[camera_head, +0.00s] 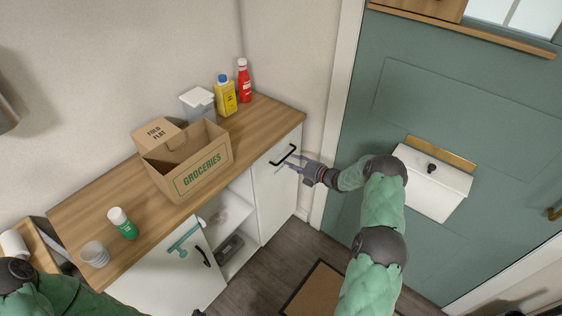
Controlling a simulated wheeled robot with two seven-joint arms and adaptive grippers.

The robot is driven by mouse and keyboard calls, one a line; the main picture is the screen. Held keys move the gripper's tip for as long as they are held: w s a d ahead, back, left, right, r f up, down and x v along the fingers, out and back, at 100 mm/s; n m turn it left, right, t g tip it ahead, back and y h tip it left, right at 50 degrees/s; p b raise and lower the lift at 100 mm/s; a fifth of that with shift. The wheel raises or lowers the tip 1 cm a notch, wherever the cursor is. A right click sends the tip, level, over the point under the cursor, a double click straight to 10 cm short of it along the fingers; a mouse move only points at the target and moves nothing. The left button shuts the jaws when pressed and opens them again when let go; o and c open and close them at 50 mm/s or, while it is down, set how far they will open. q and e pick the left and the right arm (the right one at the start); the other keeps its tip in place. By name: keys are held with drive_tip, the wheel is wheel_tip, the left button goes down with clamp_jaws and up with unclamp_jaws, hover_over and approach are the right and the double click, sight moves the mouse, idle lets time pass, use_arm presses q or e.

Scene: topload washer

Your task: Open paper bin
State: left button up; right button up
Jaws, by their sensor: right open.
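I cannot single out a thing that is surely the paper bin. The right-hand white cabinet front (275,195) under the wooden counter is closed and has a black bar handle (283,155). My right gripper (293,164) is open, with its fingers just right of and below this handle; I cannot tell if they touch it.
Another white cabinet door (175,275) hangs open before shelves. A white box (431,188) is on the green door (400,120). A mat (322,292) lies on the floor.

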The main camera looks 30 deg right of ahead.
sight(284, 159)
drive_tip(key=b+x, duration=0.1)
drive_tip(key=x, duration=0.4)
drive_tip(key=shift+w+a+f, duration=0.1)
drive_tip(key=shift+w, duration=0.25)
clamp_jaws()
